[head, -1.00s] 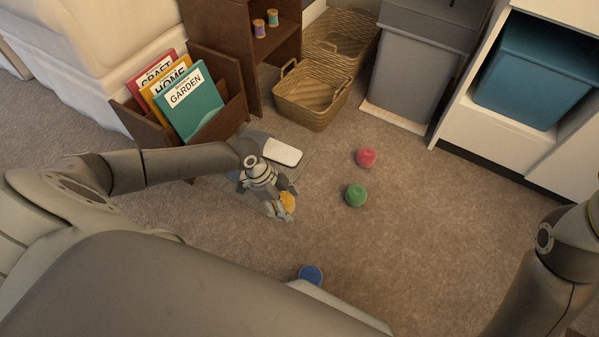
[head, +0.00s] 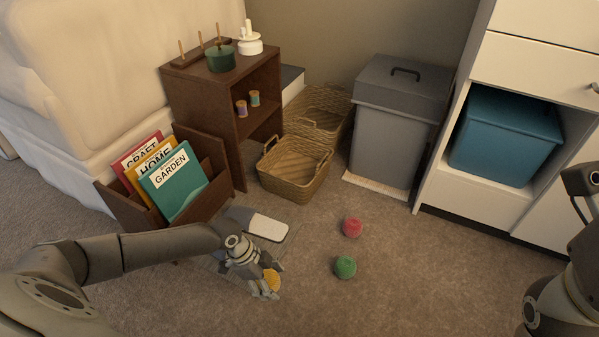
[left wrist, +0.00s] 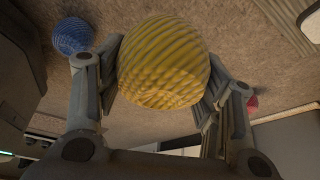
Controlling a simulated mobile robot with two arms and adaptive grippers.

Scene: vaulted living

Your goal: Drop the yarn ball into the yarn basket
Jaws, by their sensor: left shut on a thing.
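My left gripper (head: 265,284) is shut on the yellow yarn ball (head: 271,279), low over the carpet at the lower middle of the head view. In the left wrist view the ridged yellow ball (left wrist: 165,62) sits between the two fingers (left wrist: 160,95). The front wicker basket (head: 293,185) stands on the floor beyond the gripper, up and slightly right; it looks empty, with handles at its ends. A second wicker basket (head: 322,104) is behind it. I cannot tell which is the yarn basket. My right gripper does not show, only part of that arm at the right edge.
A red yarn ball (head: 352,227) and a green one (head: 345,267) lie right of the gripper; a blue one (left wrist: 72,36) shows in the wrist view. A book rack (head: 215,165), brown shelf (head: 205,110) and grey bin (head: 392,125) surround the baskets. Carpet before the front basket is partly clear.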

